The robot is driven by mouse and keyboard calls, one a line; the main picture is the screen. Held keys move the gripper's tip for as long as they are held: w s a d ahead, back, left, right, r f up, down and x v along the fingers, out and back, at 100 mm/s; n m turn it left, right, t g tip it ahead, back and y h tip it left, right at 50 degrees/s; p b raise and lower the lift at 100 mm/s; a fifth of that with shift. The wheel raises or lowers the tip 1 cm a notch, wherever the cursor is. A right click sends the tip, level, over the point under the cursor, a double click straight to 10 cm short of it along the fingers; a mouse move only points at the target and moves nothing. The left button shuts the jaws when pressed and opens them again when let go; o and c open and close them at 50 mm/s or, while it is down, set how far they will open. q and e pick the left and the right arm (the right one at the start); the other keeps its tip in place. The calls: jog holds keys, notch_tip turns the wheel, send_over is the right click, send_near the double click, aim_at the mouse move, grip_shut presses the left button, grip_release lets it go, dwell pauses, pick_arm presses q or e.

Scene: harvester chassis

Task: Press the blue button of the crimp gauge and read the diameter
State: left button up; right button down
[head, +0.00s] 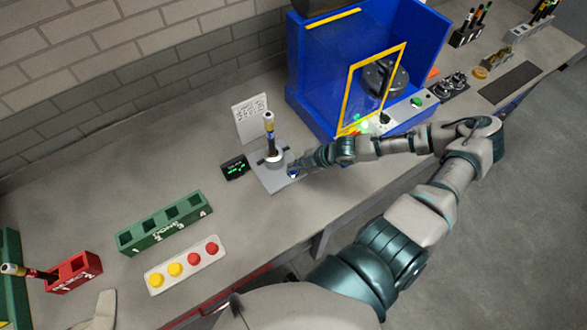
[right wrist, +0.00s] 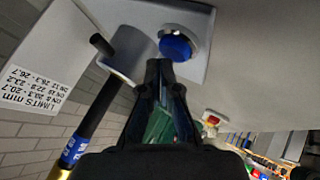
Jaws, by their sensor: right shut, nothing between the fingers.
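The crimp gauge (head: 270,181) is a grey plate on the bench with a dark hose piece (head: 269,124) standing upright in it. Its small black display (head: 235,168) shows green characters too small to read. The blue button (right wrist: 177,47) sits in a pale round collar in the right wrist view. My right gripper (right wrist: 161,66) is shut and empty, its tips at the lower edge of the button; I cannot tell whether they touch. In the head view the right gripper (head: 297,170) covers most of the button. My left gripper is not in view.
A limits card (head: 250,118) stands behind the gauge. A blue machine (head: 316,75) with a yellow-framed clear guard (head: 350,89) stands close by to the right. A green rack (head: 133,240), a button panel (head: 157,284) and a red reject bin (head: 88,268) lie to the left.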

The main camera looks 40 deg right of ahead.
jog(key=shift+f+b, duration=0.45)
jog(key=shift+f, duration=0.05)
dwell(0.3)
dwell(0.4)
jog(key=shift+r+p, duration=0.8)
jog(key=shift+r, duration=0.1)
notch_tip(320, 180, up, 5)
jog(key=p, duration=0.4)
dwell(0.6)
